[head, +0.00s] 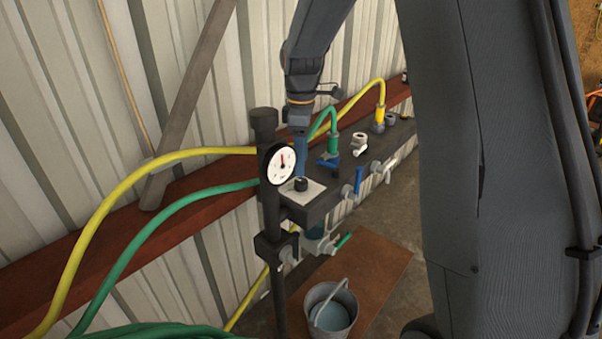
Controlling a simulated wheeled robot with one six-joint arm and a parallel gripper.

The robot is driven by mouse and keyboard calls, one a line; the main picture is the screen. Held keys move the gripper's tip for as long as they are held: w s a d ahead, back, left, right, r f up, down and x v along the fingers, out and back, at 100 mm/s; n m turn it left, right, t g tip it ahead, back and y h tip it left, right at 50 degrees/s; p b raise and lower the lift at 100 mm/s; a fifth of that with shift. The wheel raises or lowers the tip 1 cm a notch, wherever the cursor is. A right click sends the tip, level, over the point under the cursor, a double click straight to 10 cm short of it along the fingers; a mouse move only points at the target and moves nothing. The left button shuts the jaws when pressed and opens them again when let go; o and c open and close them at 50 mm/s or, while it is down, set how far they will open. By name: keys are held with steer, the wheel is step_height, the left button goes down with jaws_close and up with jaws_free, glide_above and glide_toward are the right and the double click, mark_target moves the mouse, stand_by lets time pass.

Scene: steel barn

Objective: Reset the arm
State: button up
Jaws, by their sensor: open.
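My gripper (300,125) is at the end of my dark grey arm, which reaches down from the top of the head view. It is above the left part of a dark manifold block (316,205), close to a blue upright piece (300,155). The jaws are small here and point downward; they are open. I cannot tell whether they touch the blue piece or are just above it.
A pressure gauge (281,164) is on a black post (271,220) beside the manifold. Yellow (150,163) and green (150,225) hoses run left. Several valves line the manifold. A metal bucket (331,312) stands below on a brown board (365,268). A corrugated wall (60,120) is behind.

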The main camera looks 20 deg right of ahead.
steer(key=shift+r, duration=0.8)
